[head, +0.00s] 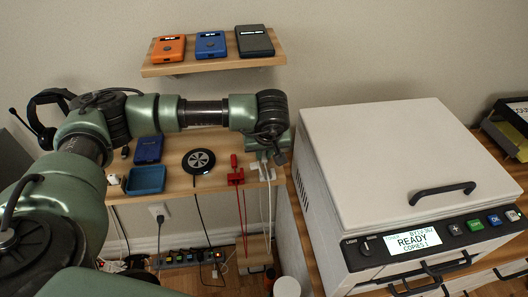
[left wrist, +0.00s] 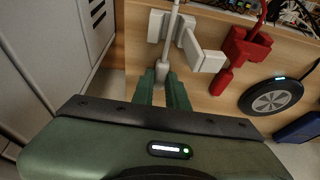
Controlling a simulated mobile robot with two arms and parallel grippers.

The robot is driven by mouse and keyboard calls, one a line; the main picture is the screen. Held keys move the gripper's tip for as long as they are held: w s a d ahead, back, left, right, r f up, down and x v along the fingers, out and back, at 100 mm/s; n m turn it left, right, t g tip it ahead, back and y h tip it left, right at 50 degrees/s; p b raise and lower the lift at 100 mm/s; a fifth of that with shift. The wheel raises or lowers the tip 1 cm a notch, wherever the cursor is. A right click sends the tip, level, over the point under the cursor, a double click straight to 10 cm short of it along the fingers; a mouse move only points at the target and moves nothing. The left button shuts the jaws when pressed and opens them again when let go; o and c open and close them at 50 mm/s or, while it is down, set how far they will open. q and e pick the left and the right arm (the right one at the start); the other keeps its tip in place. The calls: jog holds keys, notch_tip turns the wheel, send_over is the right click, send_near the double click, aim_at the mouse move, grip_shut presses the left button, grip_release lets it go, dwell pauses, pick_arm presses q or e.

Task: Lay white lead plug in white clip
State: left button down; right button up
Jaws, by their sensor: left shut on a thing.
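The white lead plug (left wrist: 163,76) is between the green fingers of my left gripper (left wrist: 162,92) in the left wrist view, and its white lead runs up from it. My left gripper (head: 277,156) is shut on it at the shelf's right end in the head view. The white clip (left wrist: 186,42) is on the shelf edge just beyond the fingers, with the lead passing between its white blocks. The clip also shows in the head view (head: 265,173), partly hidden by the gripper. I cannot tell whether the plug touches the clip. My right gripper is out of view.
A red clip with a red plug (head: 236,177) is just left of the white clip. A round black charging pad (head: 198,161) and a blue tray (head: 145,180) are farther left on the wooden shelf. A large white machine (head: 400,170) stands close on the right.

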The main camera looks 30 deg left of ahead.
pick_arm(q)
jog(key=shift+f, duration=0.2)
jog(key=c, duration=1.3)
grip_release()
jog(key=shift+r, duration=0.15)
jog(key=b+v, duration=0.1)
jog(key=v, duration=0.6)
jog(key=shift+s+r+b, duration=0.15)
jog(key=shift+r+b, duration=0.1)
jog(key=shift+b, duration=0.05)
